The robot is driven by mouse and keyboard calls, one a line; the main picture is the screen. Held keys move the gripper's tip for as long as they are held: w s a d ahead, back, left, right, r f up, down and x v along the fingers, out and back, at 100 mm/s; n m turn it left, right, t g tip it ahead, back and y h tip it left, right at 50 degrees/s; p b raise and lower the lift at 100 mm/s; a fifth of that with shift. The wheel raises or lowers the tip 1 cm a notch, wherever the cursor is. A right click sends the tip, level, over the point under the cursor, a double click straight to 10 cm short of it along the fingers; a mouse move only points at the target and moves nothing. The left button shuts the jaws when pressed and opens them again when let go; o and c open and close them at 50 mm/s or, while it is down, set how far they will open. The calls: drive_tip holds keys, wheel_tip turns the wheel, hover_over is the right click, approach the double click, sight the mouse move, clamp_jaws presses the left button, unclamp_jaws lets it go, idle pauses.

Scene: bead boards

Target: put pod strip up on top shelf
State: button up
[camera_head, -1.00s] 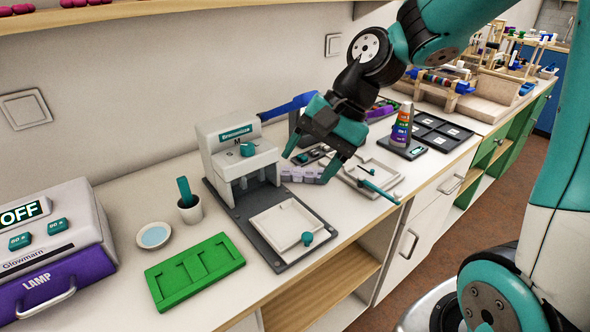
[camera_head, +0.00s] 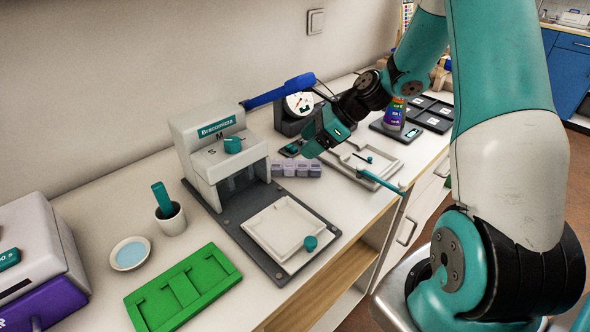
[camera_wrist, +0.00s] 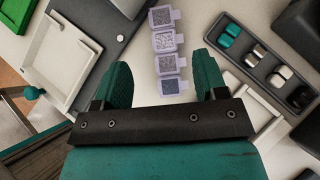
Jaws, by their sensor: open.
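The pod strip is a pale lavender row of small joined pods (camera_head: 297,168), lying on the counter right of the Braccomizza machine. In the wrist view the strip (camera_wrist: 166,42) runs up the picture, between and beyond my fingers, each pod with a grey patterned top. My gripper (camera_head: 325,134) is above the counter, just behind and right of the strip. In the wrist view its teal fingers (camera_wrist: 163,78) are apart, with nothing held. The top shelf is not in the current views.
The Braccomizza machine (camera_head: 222,150) stands left of the strip. A dial scale (camera_head: 298,105) is behind it. A dark tray of small capsules (camera_wrist: 270,68) lies right of the strip in the wrist view. A white tray (camera_head: 370,160) and a green board (camera_head: 184,288) are on the counter.

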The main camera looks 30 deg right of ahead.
sight(284, 164)
drive_tip(key=x, duration=0.3)
drive_tip(key=shift+w+a+f, duration=0.15)
drive_tip(key=shift+a+f, duration=0.05)
drive_tip(key=shift+f, duration=0.05)
drive_tip(key=shift+d+f+x, duration=0.15)
drive_tip(key=shift+x, duration=1.2)
drive_tip(key=shift+d+f+x, duration=0.1)
drive_tip(key=shift+d+x, duration=0.05)
drive_tip(key=shift+x, duration=1.2)
drive_tip(key=c, duration=0.9)
drive_tip(key=shift+d+r, duration=0.1)
drive_tip(key=shift+r, duration=0.05)
drive_tip(key=shift+d+r, duration=0.1)
drive_tip(key=shift+r, duration=0.1)
wheel_tip(284, 164, up, 7)
drive_tip(key=shift+f, duration=0.15)
drive_tip(key=s+d, duration=0.2)
drive_tip(key=d, duration=0.3)
drive_tip(key=s+d, duration=0.3)
drive_tip(key=d, duration=0.3)
drive_tip(key=s+d, duration=0.2)
drive_tip(key=d, duration=0.4)
drive_tip(key=shift+s+d+f, duration=0.15)
drive_tip(key=shift+s+d, duration=0.05)
drive_tip(key=shift+s, duration=0.05)
drive_tip(key=shift+s+d, duration=0.15)
drive_tip(key=shift+d, duration=0.2)
